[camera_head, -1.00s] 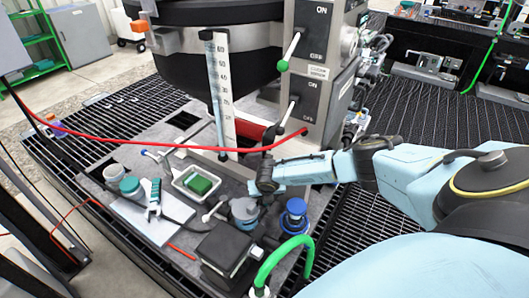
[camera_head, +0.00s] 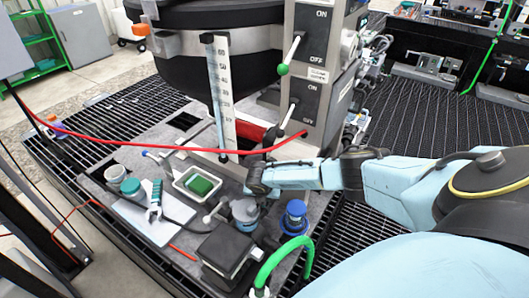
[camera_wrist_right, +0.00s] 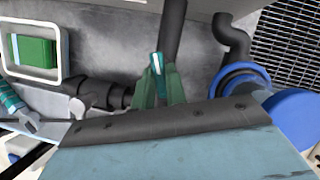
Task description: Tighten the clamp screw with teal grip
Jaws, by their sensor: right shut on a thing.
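In the right wrist view, the clamp screw's teal grip (camera_wrist_right: 157,64) sits between the two fingers of my right gripper (camera_wrist_right: 158,84), which is shut on it. The rest of the screw is hidden behind the fingers and the wrist. In the head view, my right gripper (camera_head: 255,188) points down over the grey bench, just above a grey-blue round fitting (camera_head: 245,211). The teal grip cannot be made out there. My left gripper is not in view.
A blue round knob (camera_head: 295,214) stands close to the right of the gripper. A white tray (camera_head: 178,186) with a green block (camera_head: 200,184) lies to its left. A red hose (camera_head: 120,142) crosses behind, and a green hose (camera_head: 268,268) arches in front.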

